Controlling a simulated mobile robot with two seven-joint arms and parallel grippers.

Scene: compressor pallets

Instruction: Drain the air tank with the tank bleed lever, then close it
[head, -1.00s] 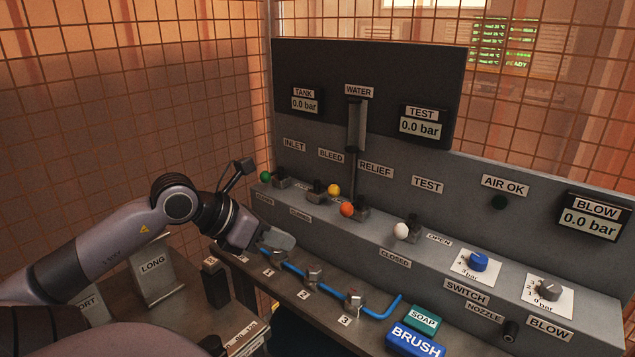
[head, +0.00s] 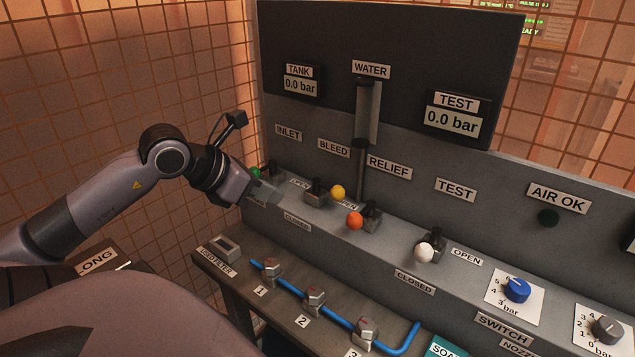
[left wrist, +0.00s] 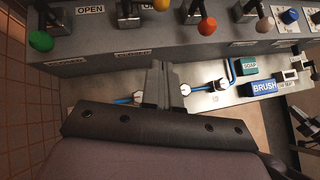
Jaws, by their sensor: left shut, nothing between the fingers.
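The bleed lever has a yellow knob (head: 338,192), which leans right of its dark base, under the BLEED label (head: 334,148). The yellow knob also shows at the top edge of the left wrist view (left wrist: 161,5). The TANK display (head: 301,86) reads 0.0 bar. My left gripper (head: 268,193) is shut and empty, left of the bleed lever and apart from its knob. In the head view it partly covers the green inlet knob (head: 256,173). Its closed fingers (left wrist: 166,82) point toward the panel in the left wrist view. My right gripper is not in view.
An orange knob (head: 355,220) and a white knob (head: 424,252) stand right of the yellow one on the same ledge. Below is a shelf with several valves on a blue pipe (head: 290,282). A wire mesh wall (head: 120,90) stands at the left.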

